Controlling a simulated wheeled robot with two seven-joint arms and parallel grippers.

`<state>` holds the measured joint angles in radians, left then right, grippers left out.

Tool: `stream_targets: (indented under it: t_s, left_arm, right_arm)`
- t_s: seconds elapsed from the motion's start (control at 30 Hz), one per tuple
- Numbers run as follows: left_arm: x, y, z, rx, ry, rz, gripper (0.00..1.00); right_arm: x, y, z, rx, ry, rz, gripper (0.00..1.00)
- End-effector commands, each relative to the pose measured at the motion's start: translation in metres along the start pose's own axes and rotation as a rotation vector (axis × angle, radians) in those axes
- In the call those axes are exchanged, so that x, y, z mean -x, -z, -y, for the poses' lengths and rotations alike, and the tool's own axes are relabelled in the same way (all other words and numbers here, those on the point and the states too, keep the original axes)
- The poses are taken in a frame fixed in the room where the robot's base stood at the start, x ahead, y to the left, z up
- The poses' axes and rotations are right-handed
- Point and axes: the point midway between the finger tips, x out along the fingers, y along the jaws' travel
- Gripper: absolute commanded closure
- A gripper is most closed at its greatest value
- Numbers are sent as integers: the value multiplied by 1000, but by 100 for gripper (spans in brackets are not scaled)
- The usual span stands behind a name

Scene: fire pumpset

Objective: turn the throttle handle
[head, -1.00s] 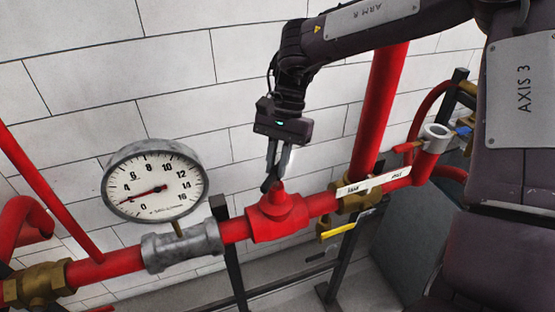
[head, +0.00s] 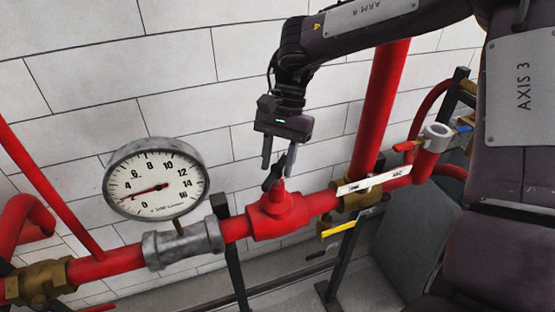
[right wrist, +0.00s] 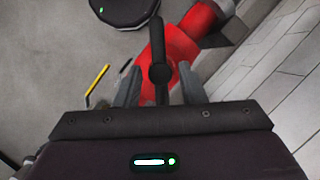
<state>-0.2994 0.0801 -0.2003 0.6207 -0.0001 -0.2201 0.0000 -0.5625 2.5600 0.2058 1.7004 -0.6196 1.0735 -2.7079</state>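The throttle handle (head: 273,174) is a small black lever on top of the red valve body (head: 277,216) in the middle of the red pipe. In the right wrist view the handle (right wrist: 160,62) stands upright with a rounded end, in front of the red body. My right gripper (head: 277,166) is open just above the handle, pointing down. In the right wrist view its fingers (right wrist: 160,76) stand one on each side of the handle, with a gap on both sides. The handle's lower part is partly hidden. My left gripper is not in view.
A round pressure gauge (head: 155,180) stands on a grey fitting (head: 182,245) left of the valve. A white label plate (head: 368,184) and a yellow lever (head: 341,228) are to the right. A thick red vertical pipe (head: 380,110) rises behind. A tiled wall backs everything.

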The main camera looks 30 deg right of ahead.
Motion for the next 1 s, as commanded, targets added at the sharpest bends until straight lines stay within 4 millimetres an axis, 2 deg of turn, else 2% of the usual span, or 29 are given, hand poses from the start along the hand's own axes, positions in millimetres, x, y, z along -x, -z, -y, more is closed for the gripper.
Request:
stream_targets:
  t_s: [0.17,0.3,0.47,1.0]
  left_arm:
    - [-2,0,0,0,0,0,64]
    - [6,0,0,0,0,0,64]
    - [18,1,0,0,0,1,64]
    - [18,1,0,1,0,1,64]
  right_arm:
    - [23,0,1,-1,5,-2,64]
    - [50,-1,1,-1,4,-2,64]
    - [72,-1,1,-1,2,-1,64]
    - [76,0,1,1,1,0,64]
